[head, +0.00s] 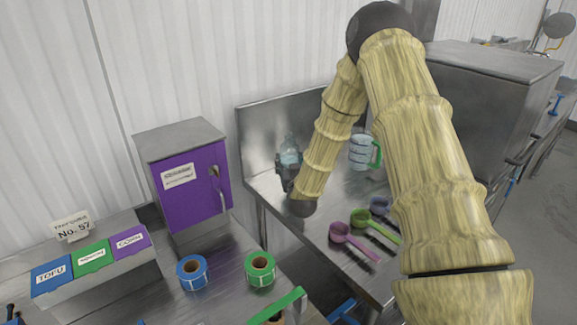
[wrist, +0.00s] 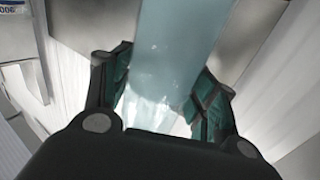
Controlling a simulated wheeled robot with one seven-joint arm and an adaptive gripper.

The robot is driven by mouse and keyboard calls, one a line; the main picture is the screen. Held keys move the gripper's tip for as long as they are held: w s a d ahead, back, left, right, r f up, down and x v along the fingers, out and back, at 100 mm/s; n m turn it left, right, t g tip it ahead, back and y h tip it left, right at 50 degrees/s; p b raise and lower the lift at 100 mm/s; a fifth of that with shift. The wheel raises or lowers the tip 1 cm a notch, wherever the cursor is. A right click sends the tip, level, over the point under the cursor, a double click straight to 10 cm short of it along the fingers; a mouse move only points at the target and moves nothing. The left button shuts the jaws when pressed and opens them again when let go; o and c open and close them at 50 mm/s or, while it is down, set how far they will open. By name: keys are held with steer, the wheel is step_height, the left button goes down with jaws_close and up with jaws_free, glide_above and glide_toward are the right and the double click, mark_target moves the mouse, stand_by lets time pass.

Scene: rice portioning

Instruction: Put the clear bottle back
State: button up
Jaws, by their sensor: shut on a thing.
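The clear bottle (head: 290,150) is pale blue and see-through, and stands upright at the left end of the steel counter (head: 262,186), near its backsplash. My gripper (head: 287,170) is around the bottle and shut on it. In the wrist view my gripper (wrist: 160,95) has one finger pad on each side of the bottle (wrist: 165,60), which runs up out of the picture. The bottle's base is hidden behind my gripper and arm in the head view, so I cannot tell whether it touches the counter.
A measuring jug (head: 361,152) with a green handle stands to the right on the counter. A purple cabinet (head: 190,185) stands to the left, with blue tape (head: 192,272) and green tape (head: 260,268) nearby.

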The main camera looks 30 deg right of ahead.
steer(key=shift+w+d, duration=0.2)
steer(key=shift+w, duration=0.5)
steer(key=shift+f+p, duration=0.9)
steer(key=shift+f, duration=0.9)
steer(key=shift+f, duration=0.1)
steer(key=o, duration=1.4)
steer(key=b+v, duration=0.3)
steer(key=v, duration=0.9)
steer(key=shift+b, duration=0.3)
